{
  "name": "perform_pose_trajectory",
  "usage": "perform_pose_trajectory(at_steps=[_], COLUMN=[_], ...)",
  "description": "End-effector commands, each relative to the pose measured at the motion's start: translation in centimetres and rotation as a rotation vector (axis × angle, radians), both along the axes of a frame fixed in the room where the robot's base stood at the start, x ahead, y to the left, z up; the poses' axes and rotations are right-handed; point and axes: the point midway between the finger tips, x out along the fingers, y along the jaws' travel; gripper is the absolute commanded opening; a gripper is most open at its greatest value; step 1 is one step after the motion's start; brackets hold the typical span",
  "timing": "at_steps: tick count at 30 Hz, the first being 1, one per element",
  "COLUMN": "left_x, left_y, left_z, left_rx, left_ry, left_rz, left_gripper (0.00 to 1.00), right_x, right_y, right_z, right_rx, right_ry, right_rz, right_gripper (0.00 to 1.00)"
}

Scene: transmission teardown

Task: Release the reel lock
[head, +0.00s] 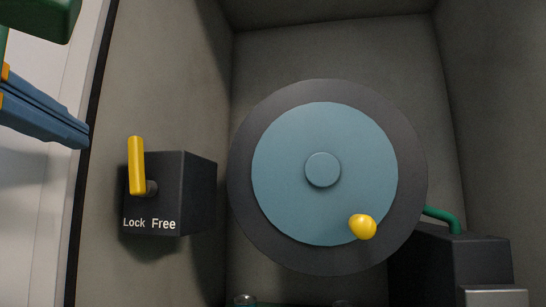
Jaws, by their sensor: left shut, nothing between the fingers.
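The reel lock is a dark box (195,185) on the left with the words "Lock" and "Free" on its front. Its yellow lever (137,165) stands nearly upright, tilted slightly left, on the "Lock" side. The reel (322,215) is a large dark disc with a blue-grey face and a yellow knob (362,227) at its lower right. My left gripper (84,136) comes in from the left edge with blue fingers shut and empty. It is left of the lever and apart from it. My right gripper is not in view.
Grey walls enclose the reel and lock box. A dark vertical edge (88,165) runs between my left gripper and the lock box. A dark block (445,265) with a green hose (443,216) stands at the lower right. Free space lies around the lever.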

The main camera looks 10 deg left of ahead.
Motion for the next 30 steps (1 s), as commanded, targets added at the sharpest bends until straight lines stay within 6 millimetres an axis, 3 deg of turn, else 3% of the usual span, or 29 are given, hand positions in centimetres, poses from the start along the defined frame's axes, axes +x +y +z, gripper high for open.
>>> perform_pose_trajectory(at_steps=[9,13,18,30], left_x=[6.1,7.8,8.8,8.8], left_y=[1.5,2.0,2.2,2.2], left_z=[-0.1,-0.2,-0.4,-0.6], left_rx=[0.001,0.001,0.001,0.02], left_ry=[0.004,0.004,0.003,-0.001], left_rz=[0.0,0.0,0.001,0.0], left_gripper=[0.0,0.0,0.0,0.0], right_x=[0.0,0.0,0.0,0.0], right_y=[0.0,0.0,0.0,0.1], right_z=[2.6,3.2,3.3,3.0], right_rx=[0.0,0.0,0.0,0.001], right_ry=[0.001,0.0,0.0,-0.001], right_rz=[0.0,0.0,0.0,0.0], right_gripper=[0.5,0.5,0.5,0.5])
